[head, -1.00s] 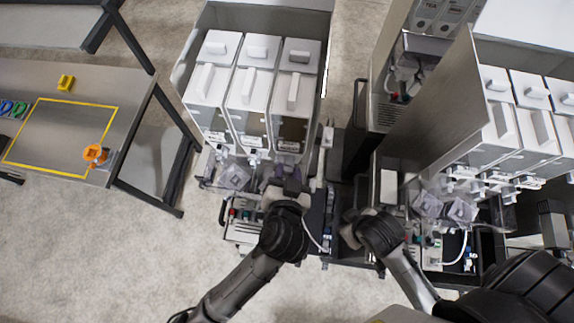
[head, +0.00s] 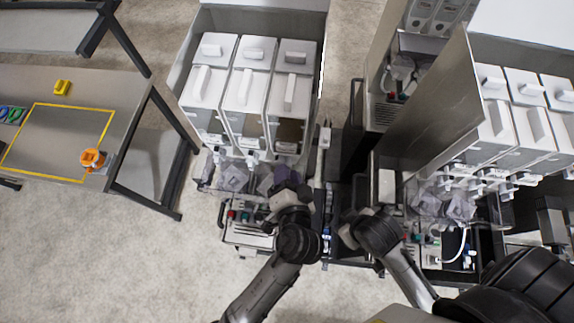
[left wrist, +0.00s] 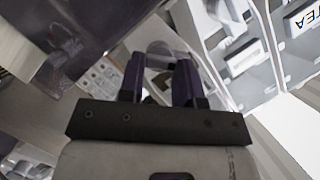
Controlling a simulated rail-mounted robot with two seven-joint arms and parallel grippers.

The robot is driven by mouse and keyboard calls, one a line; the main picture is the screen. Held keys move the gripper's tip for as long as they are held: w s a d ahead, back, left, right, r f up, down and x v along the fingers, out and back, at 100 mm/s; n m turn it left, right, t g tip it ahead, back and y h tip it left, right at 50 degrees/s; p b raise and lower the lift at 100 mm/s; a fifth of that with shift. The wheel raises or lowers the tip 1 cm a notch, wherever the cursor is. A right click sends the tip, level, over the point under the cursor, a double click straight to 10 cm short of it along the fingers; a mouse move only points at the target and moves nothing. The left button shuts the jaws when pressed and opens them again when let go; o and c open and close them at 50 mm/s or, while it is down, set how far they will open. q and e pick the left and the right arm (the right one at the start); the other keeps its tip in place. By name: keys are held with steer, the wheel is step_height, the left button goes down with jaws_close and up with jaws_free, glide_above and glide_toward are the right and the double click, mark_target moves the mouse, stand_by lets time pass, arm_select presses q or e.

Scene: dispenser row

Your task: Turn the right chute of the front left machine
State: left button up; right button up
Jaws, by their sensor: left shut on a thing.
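The front left machine (head: 243,100) holds white canisters side by side, with clear chutes below them. Its left chute (head: 234,178) shows beside my left gripper. My left gripper (head: 283,180) is at the right chute, under the right canister, and mostly hides it in the head view. In the left wrist view, the gripper's two dark fingers (left wrist: 160,80) are shut on the pale, clear chute (left wrist: 160,49), seen between and beyond them. My right gripper (head: 350,228) is low between the two machines, apart from that chute; its fingers are not clear.
A second machine (head: 510,110) with white canisters stands at the right, behind a tall grey side panel (head: 432,100). A table (head: 60,130) with a yellow outline and an orange part (head: 92,159) is at the left. Open floor lies at the front left.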

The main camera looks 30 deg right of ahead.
stand_by(0.4)
arm_select(q)
steer(key=o, duration=0.9)
steer(key=shift+s, duration=0.15)
steer(key=v, duration=1.3)
steer(key=shift+s+a, duration=0.15)
steer(key=shift+s, duration=0.1)
